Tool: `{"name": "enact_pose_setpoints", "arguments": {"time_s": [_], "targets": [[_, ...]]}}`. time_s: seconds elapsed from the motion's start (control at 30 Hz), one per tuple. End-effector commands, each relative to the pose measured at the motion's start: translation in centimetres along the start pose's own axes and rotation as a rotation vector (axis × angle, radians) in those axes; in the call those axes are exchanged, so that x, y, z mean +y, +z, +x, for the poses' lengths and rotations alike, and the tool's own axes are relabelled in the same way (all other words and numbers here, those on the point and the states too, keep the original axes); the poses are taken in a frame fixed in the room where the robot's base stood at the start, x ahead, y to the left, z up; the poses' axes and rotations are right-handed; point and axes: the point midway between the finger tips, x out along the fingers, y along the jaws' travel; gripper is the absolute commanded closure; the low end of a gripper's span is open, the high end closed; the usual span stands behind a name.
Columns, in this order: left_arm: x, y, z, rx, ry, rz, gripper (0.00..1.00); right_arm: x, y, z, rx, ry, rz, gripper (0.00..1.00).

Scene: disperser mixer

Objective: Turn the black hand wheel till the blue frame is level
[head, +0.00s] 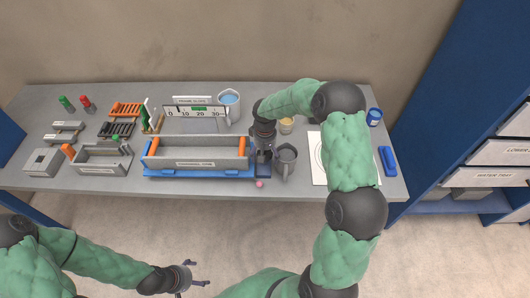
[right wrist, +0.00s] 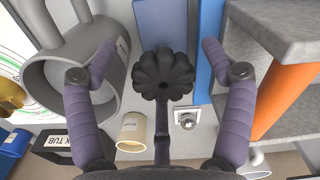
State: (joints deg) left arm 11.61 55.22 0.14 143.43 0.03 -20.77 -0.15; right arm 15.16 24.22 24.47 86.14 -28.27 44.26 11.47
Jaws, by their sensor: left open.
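The black hand wheel (right wrist: 165,75), a lobed knob on a dark stem, shows in the right wrist view between the fingers of my right gripper (right wrist: 160,55). Those fingers are apart, with a gap to the wheel on each side. In the head view my right gripper (head: 263,152) is at the right end of the blue frame (head: 200,173) and hides the wheel. The frame carries a grey trough (head: 195,163) with orange end pieces. A slope scale (head: 195,112) with a green band stands behind; its pointer is too small to read. My left gripper (head: 187,279) is open and empty, off the table's front.
A grey mug (head: 285,160) stands close right of my right gripper. A beaker of blue liquid (head: 229,104) and a cream cup (head: 286,125) stand behind. A smaller grey tray (head: 101,160) is at left. A white sheet (head: 318,165) lies at right.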

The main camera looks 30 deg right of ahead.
Motion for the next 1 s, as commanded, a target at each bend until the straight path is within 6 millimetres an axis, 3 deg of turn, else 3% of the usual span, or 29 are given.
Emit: {"name": "enact_pose_setpoints", "arguments": {"time_s": [0.47, 1.0], "targets": [[-0.05, -0.02, 0.14, 0.0, 0.0, 0.0, 0.19, 0.18, -0.42, -0.37, 0.013, 0.002, 0.074, 0.19], [-0.23, -0.03, 0.66, 0.0, 0.0, 0.0, 0.19, -0.08, -0.52, -0.37, 0.014, -0.001, 0.578, 0.19]]}}
